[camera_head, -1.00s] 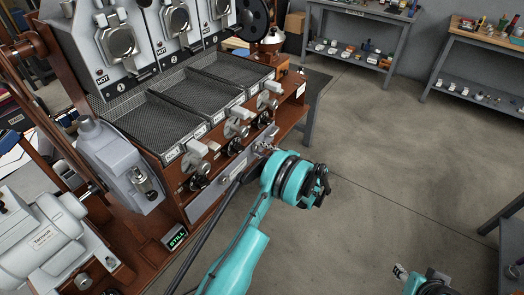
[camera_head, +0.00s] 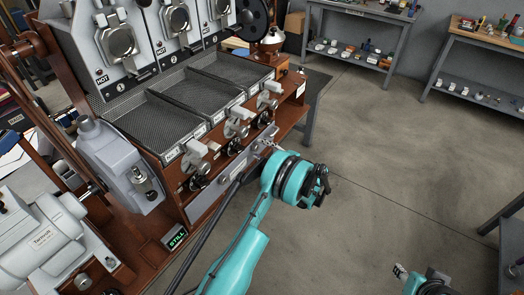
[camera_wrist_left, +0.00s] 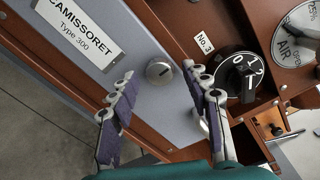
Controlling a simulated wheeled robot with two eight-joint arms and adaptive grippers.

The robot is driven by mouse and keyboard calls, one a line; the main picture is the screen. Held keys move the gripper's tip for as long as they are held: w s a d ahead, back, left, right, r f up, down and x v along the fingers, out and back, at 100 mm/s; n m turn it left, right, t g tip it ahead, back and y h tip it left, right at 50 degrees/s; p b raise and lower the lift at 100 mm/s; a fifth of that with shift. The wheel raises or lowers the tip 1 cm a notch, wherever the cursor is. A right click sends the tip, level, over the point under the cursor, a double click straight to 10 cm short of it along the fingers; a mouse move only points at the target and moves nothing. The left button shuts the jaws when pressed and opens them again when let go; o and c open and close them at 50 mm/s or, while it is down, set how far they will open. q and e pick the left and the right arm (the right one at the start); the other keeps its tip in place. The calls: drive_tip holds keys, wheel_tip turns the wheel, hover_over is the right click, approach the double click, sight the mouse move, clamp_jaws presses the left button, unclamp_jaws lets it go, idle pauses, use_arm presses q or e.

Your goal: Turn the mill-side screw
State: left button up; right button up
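A round silver screw (camera_wrist_left: 159,72) with a dark slot mark sits on the grey panel (camera_wrist_left: 185,128) in the left wrist view, near the "CAMISSORET Type 300" plate. My left gripper (camera_wrist_left: 162,78) is open, with one finger on each side of the screw in that view. I see no clear contact with it. In the head view my left gripper (camera_head: 268,148) is at the right end of the roaster's front panel (camera_head: 207,204), and the screw is too small to make out there. My right gripper (camera_head: 400,271) shows only partly at the bottom right, away from the roaster.
A black dial (camera_wrist_left: 240,76) under a "No.3" label is close to the right finger, with an AIR dial (camera_wrist_left: 300,36) beyond. Handles and knobs (camera_head: 236,128) line the roaster front above the panel. Open floor (camera_head: 390,160) lies to the right.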

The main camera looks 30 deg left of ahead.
use_arm(q)
drive_tip(key=shift+d, duration=0.1)
drive_tip(key=d, duration=1.2)
drive_tip(key=shift+s+r, duration=0.25)
drive_tip(key=shift+s, duration=0.15)
drive_tip(key=shift+a, duration=0.1)
drive_tip(key=s+a+r+t+h, duration=0.2)
drive_tip(key=s+r+h, duration=0.55)
drive_tip(key=r, duration=0.45)
drive_tip(key=s+d+n+t+h, duration=0.2)
drive_tip(key=s+d+h, duration=0.3)
drive_tip(key=s, duration=0.5)
drive_tip(key=s+d+n+t+h, duration=0.2)
drive_tip(key=s+d+n+h, duration=0.2)
drive_tip(key=s, duration=0.6)
drive_tip(key=shift+s+d+r+h, duration=0.25)
drive_tip(key=shift+d+h, duration=0.2)
drive_tip(key=shift+d, duration=0.4)
